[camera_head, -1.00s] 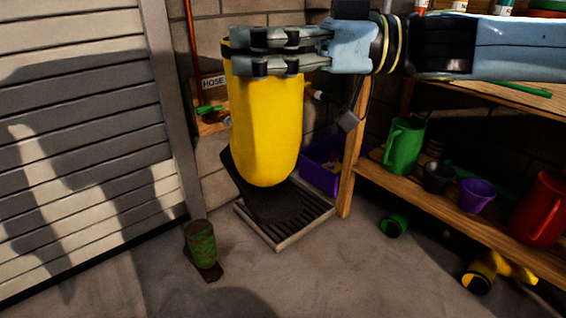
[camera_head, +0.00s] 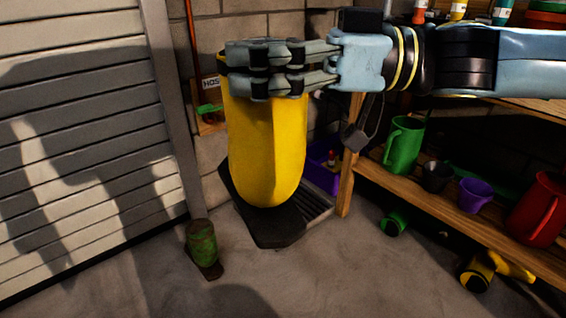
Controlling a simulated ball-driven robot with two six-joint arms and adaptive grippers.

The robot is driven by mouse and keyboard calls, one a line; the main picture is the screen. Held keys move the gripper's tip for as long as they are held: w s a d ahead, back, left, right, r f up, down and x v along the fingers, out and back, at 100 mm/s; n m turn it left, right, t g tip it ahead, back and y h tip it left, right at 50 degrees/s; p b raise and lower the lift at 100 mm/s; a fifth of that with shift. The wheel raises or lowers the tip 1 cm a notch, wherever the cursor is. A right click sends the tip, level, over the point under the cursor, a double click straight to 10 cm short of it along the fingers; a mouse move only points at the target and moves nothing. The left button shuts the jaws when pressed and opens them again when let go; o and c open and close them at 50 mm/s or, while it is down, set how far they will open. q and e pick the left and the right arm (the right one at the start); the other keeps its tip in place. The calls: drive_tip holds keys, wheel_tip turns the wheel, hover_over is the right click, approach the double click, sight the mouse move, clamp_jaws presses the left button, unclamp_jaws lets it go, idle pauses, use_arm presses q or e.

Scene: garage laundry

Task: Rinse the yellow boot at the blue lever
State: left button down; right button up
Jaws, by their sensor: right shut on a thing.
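My right gripper (camera_head: 240,68) comes in from the right at the top. It is shut on the upper end of a yellow boot (camera_head: 265,150). The boot hangs below the fingers, with a dark sole-like slab (camera_head: 278,230) at its lower end. The slab is over a slatted floor drain tray (camera_head: 318,203) and hides much of it; I cannot tell whether they touch. No blue lever shows; the boot and gripper cover part of the wall. A green handle (camera_head: 208,110) sits below a partly hidden hose sign (camera_head: 210,83). My left gripper is out of view.
A grey slatted door (camera_head: 80,130) fills the left. A wooden shelf (camera_head: 440,208) at right holds a green jug (camera_head: 403,145), a purple pot (camera_head: 474,195) and a red jug (camera_head: 540,208). A purple crate (camera_head: 320,172) stands behind the shelf post.

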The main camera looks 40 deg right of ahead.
sight(281, 67)
drive_tip(key=shift+s+a, duration=0.55)
drive_tip(key=shift+s, duration=0.4)
drive_tip(key=shift+s+a, duration=0.55)
drive_tip(key=shift+s, duration=0.35)
drive_tip(key=shift+w, duration=0.1)
